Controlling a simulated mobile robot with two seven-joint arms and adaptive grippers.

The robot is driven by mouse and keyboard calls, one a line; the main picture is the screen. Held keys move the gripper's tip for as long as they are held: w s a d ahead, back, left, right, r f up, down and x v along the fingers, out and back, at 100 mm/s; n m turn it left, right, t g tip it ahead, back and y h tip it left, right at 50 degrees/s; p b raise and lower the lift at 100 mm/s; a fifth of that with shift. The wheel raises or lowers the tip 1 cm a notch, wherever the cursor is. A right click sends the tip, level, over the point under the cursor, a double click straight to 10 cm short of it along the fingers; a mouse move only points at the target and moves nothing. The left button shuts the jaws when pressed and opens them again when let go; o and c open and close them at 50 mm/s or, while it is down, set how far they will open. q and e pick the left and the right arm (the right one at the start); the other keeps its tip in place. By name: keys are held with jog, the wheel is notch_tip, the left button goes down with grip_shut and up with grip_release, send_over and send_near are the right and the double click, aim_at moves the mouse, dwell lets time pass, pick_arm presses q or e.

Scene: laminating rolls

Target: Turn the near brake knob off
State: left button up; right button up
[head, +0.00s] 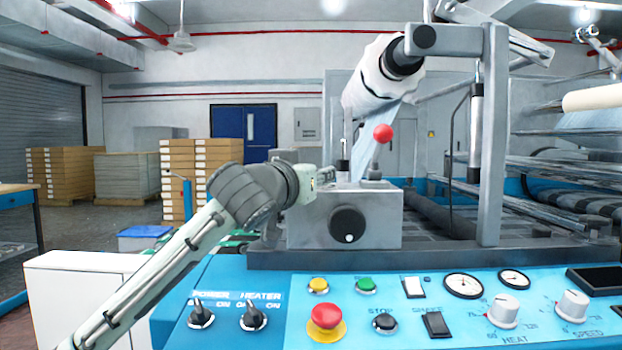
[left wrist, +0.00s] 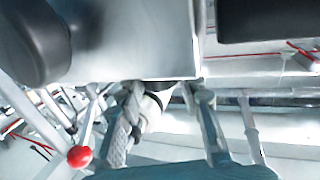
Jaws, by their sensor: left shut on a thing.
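The near brake knob (head: 348,224) is a round black knob with a white mark near its bottom, on the front of a grey box (head: 385,215). In the left wrist view, a dark round knob (left wrist: 30,40) shows at the upper left beside the grey box face (left wrist: 150,40). My left gripper (head: 330,180) is at the box's upper left edge, above and left of the knob and apart from it. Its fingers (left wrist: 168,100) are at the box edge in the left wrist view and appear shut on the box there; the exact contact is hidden. My right gripper is out of view.
A red ball lever (head: 383,133) stands on the box top; its ball shows in the left wrist view (left wrist: 79,157). A slim post (head: 343,160) stands by my fingertips. The blue control panel (head: 270,290) with switches and dials lies below. A white roll (head: 375,85) hangs above.

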pick_arm(q)
jog(key=shift+d+f+n+y, duration=0.15)
jog(key=shift+n+y, duration=0.45)
jog(key=shift+y, duration=0.5)
jog(key=o, duration=1.2)
jog(key=shift+s, duration=0.15)
jog(key=s, duration=0.4)
jog(key=s+a, duration=0.1)
jog(key=s, duration=0.2)
jog(key=s+a, duration=0.1)
jog(key=s, duration=0.3)
jog(key=shift+s+a, duration=0.2)
jog(key=shift+s, duration=0.1)
